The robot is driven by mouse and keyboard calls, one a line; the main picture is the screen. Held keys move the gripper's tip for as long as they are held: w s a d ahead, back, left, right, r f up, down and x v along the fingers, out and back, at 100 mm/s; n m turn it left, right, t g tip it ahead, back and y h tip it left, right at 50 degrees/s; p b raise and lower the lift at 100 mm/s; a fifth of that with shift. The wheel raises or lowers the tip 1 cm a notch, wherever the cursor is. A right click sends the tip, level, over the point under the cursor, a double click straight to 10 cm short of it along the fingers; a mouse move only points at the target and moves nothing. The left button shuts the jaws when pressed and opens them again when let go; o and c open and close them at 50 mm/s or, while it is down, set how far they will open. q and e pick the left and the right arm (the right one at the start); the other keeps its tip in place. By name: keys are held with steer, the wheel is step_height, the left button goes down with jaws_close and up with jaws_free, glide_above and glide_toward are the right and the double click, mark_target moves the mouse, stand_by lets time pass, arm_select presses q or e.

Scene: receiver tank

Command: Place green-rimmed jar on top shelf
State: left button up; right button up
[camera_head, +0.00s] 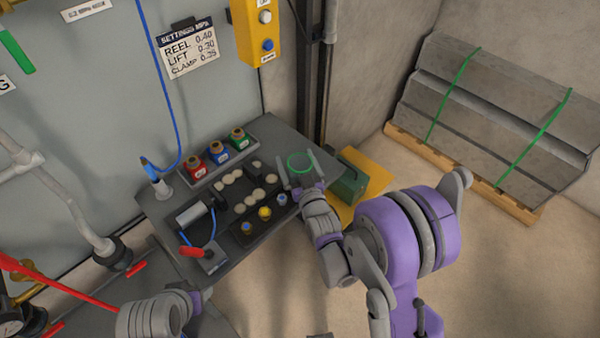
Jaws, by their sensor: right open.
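The green-rimmed jar (301,163) stands at the right end of the dark grey bench, seen from above as a green ring around a dark mouth. My right gripper (300,176) is open, with its two fingers on either side of the jar. I cannot tell whether the fingers touch it. Only a part of my left arm shows at the bottom left; its fingers are not visible. No top shelf can be clearly made out.
Red, blue and green small bottles (218,153) stand in a rack at the bench's back. Pale discs (252,197), knobs and a red-handled device (197,252) cover the middle. A green box (347,185) sits right of the bench. Strapped grey slabs (490,110) lie on a pallet.

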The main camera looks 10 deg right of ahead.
steer(key=c, duration=1.4)
